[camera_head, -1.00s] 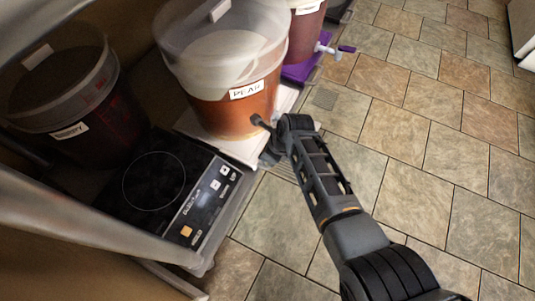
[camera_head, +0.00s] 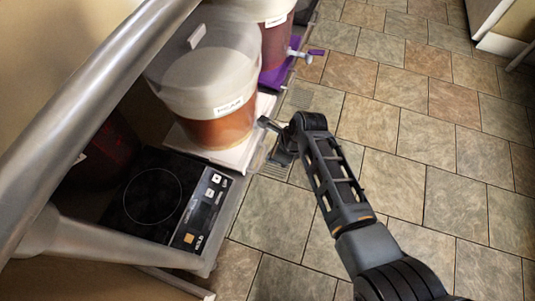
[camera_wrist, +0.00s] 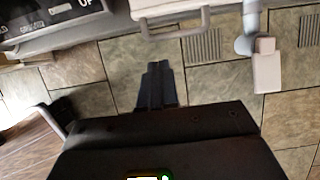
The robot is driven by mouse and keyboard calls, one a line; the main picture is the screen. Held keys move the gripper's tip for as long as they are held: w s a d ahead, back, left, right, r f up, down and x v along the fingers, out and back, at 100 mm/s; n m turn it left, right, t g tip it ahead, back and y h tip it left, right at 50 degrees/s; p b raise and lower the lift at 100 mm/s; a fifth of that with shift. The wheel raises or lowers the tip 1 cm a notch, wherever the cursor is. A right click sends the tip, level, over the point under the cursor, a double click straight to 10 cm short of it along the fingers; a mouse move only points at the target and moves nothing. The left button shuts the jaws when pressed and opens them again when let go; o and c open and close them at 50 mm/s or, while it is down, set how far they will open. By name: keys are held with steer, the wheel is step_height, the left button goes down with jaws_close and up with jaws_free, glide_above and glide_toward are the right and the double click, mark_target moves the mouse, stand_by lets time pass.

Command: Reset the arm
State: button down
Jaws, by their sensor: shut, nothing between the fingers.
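My arm (camera_head: 338,185) reaches up from the lower right in the head view and bends down at its far end, in front of the middle bucket. In the wrist view my gripper (camera_wrist: 156,72) has its dark fingers together, with nothing between them, above the tiled floor.
An amber-filled labelled bucket (camera_head: 213,122) stands on a white base (camera_head: 240,154), left of my arm's end. Tiled floor (camera_head: 430,130) is clear at right.

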steer(key=shift+d+r, duration=0.25)
steer(key=shift+r, duration=0.3)
steer(key=shift+s, duration=0.1)
steer(key=s+d+f+n+t+h, duration=0.1)
steer(key=s+d+f+n+t, duration=0.15)
steer(key=s+d, duration=0.3)
steer(key=s+d+f+n+t, duration=0.1)
steer(key=s+d+n+t, duration=0.15)
steer(key=s+d, duration=0.35)
steer(key=s+d+r+n+t+h, duration=0.1)
steer(key=s+d+r+n+t, duration=0.15)
steer(key=s+r+n, duration=0.4)
steer(key=s+d+r+n+t+h, duration=0.15)
steer(key=s+d+r, duration=0.25)
steer(key=s, duration=0.6)
steer(key=s+d+r+n+t, duration=0.15)
steer(key=s+r+n, duration=0.3)
steer(key=r, duration=0.85)
steer(key=s+d+r+n+t, duration=0.1)
steer(key=s+r+n+t, duration=0.4)
steer(key=r, duration=0.8)
step_height(320, 180, up, 21)
steer(key=g+p, duration=0.2)
steer(key=p, duration=2)
steer(key=shift+s+a+r+m+h, duration=0.25)
steer(key=shift+m+h, duration=0.1)
steer(key=shift+m, duration=0.1)
